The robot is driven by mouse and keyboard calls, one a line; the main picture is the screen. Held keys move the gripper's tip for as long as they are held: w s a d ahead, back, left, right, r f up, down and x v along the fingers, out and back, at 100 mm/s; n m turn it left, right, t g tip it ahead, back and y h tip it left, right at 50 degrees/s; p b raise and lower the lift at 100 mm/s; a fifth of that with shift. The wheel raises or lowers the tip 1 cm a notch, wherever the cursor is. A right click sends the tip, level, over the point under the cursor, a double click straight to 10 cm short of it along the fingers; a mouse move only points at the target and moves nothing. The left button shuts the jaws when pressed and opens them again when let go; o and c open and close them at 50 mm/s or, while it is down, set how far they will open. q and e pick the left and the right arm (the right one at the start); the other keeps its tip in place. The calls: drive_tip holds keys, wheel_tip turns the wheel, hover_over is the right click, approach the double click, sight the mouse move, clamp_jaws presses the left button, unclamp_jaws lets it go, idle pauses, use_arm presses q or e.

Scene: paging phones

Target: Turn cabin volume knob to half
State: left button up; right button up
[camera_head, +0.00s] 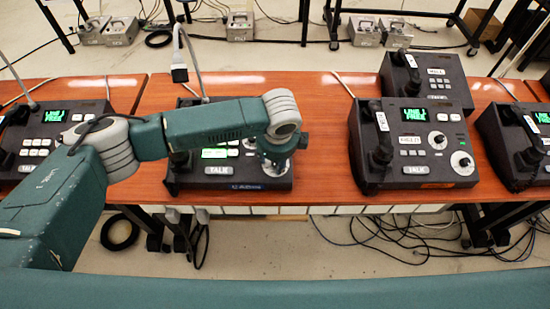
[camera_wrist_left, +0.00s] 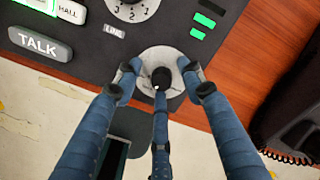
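A black paging phone console (camera_head: 225,184) with a lit green screen and a TALK button stands on the desk under my left arm. In the left wrist view, a small black knob (camera_wrist_left: 162,77) sits on a round pale dial plate (camera_wrist_left: 152,58) near the console's edge. No label saying cabin is readable. My left gripper (camera_wrist_left: 162,72) has three blue fingers spread around this knob, with gaps at both sides; one fingertip overlaps its near edge, and contact is unclear. In the head view, my left gripper (camera_head: 276,165) is over the console's right part and largely hides the knob. My right gripper is not in view.
A numbered dial (camera_wrist_left: 132,8) and the TALK button (camera_wrist_left: 40,43) are near the fingers. A similar console (camera_head: 415,150) stands to the right, others at both sides. A handset with coiled cord (camera_wrist_left: 290,130) is right in the wrist view. Cables hang below the desk (camera_head: 315,90).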

use_arm(q)
drive_tip(key=shift+s+d+r, duration=0.1)
drive_tip(key=shift+r, duration=0.05)
drive_tip(key=v, duration=1.1)
drive_tip(key=shift+r, duration=0.3)
